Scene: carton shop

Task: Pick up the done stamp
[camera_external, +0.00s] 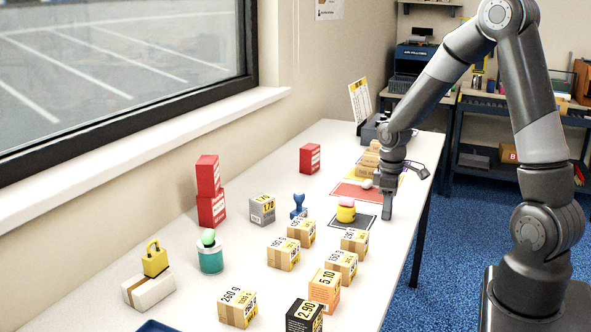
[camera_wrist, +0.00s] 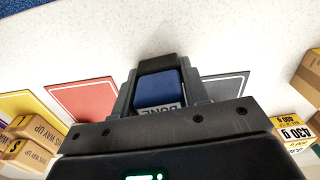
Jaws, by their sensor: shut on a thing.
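The done stamp (camera_wrist: 157,91) shows in the wrist view as a blue block with a pale label reading "DONE", partly cut off by my gripper. My gripper (camera_wrist: 158,75) is shut on it, with dark fingers around it. In the external view my gripper (camera_external: 387,213) points down, low over the right side of the table, beside the dark mat. The done stamp is not clearly visible there. I cannot tell whether it touches the table.
Another blue stamp-like object (camera_external: 298,206) stands mid-table. A yellow tub (camera_external: 346,214) is on the dark mat (camera_external: 364,222), just left of my gripper. A red mat (camera_external: 350,193) lies behind. Several cartons (camera_external: 284,254) fill the front. The table's right edge is close.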

